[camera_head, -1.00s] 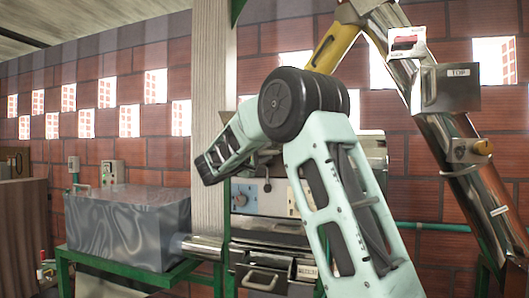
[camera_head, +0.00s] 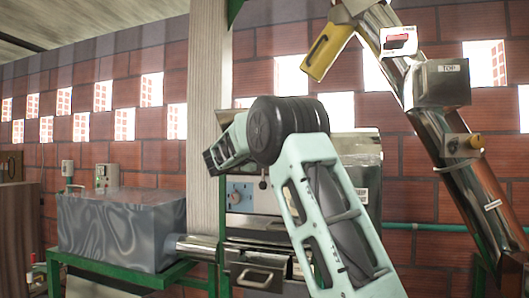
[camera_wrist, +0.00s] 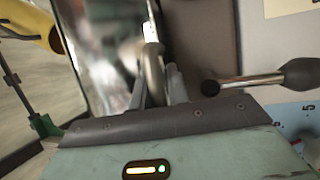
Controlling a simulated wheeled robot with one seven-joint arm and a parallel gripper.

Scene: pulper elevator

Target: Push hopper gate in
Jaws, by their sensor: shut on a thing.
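In the wrist view, my gripper (camera_wrist: 160,92) is shut around a shiny metal bar or loop (camera_wrist: 153,68), which looks like the hopper gate's handle. It runs up from between the dark fingers, beside a bright, reflective metal surface (camera_wrist: 105,55). The far ends of the fingers and the rest of the gate are blurred or hidden. In the head view, my arm covers the gripper and the gripped part. The metal hopper housing (camera_head: 362,160) shows partly behind the arm.
A black-knobbed lever (camera_wrist: 300,75) sticks out close to the right of my gripper. A panel with a blue dial (camera_head: 240,193) is below the arm. A yellow part (camera_head: 326,52) and a sloping metal chute (camera_head: 450,130) stand at right. A grey box (camera_head: 120,230) sits left on a green frame.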

